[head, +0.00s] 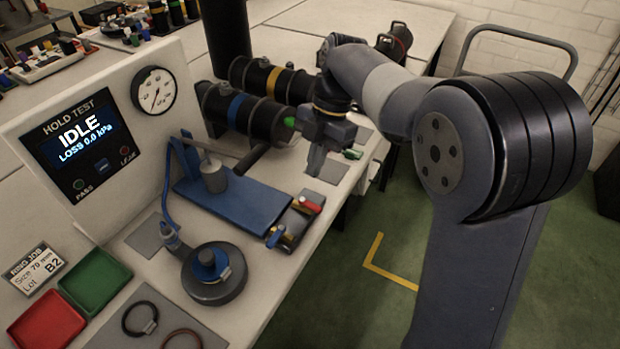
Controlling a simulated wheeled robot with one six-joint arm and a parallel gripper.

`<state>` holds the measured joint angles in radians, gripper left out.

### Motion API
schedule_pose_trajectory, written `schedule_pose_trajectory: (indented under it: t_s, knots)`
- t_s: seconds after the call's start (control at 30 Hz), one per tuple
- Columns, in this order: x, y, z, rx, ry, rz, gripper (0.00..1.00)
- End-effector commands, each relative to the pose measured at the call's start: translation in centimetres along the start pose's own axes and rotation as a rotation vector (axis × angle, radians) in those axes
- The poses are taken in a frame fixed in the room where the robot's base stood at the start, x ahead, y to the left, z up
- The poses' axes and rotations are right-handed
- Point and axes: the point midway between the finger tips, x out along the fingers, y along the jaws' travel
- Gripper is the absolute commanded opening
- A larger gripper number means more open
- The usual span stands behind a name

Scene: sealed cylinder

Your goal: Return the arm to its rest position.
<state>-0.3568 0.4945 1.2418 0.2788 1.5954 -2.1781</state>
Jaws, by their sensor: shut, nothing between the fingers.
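My arm (380,90) reaches from the column at the right across the front edge of the bench. My gripper (315,165) hangs pointing down over the bench, right of the blue fixture plate (240,196). Its fingers look shut and I see nothing between them. It is apart from the blue fixture. The dark cylinders (240,108) with blue and yellow bands lie behind it. I cannot tell the exact gap between the fingertips and the bench top.
A hold-test panel (85,135) reads IDLE, 0.0 kPa, with a gauge (155,90). Green floor (385,235) is clear.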

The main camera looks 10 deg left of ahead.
Motion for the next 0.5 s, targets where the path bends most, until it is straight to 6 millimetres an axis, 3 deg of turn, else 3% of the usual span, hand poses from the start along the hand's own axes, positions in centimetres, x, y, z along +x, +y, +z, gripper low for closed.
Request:
schedule_pose_trajectory:
  t_s: [0.13, 0.5]
  knots:
    - [-0.86, -0.02, 0.00, 0.001, 0.000, 0.000, 0.00]
    - [-0.87, -0.03, 0.00, 0.001, 0.000, -0.001, 0.00]
